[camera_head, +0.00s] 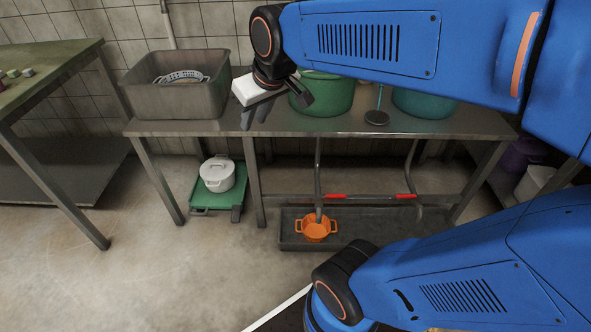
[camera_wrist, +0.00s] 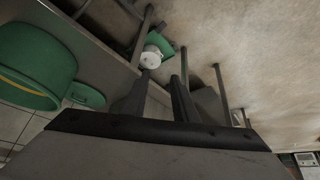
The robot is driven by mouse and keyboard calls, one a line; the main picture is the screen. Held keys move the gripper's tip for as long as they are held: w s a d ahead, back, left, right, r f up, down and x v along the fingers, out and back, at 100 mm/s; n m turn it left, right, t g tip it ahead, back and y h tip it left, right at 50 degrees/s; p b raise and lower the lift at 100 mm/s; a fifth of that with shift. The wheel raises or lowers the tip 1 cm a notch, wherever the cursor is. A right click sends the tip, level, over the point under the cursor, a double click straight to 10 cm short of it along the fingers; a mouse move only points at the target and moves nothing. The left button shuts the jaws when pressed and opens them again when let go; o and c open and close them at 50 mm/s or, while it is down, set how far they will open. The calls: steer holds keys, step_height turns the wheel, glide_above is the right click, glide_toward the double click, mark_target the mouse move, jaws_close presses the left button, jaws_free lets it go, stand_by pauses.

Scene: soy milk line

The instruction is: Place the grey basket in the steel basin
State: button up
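The grey basket (camera_head: 182,76) is a light grey, slotted shape lying inside the steel basin (camera_head: 172,101). The basin is a grey rectangular tub at the left end of the steel table. Its front wall hides the lower part of the basket, so I cannot tell whether the basket rests flat on the bottom. The basket does not show in that view.
A green tub (camera_head: 324,97) and a teal tub (camera_head: 424,105) stand on the steel table (camera_head: 300,127). A white pot (camera_head: 217,174) sits on a green platform (camera_head: 205,199) below. An orange pot (camera_head: 316,228) stands in a floor trough (camera_head: 370,236). The left floor is clear.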

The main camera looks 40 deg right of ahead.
steer(key=s+f, duration=0.3)
steer(key=s, duration=0.4)
steer(key=s+d+f+m+g, duration=0.1)
steer(key=s+f, duration=0.3)
steer(key=s, duration=0.3)
steer(key=shift+d, duration=0.3)
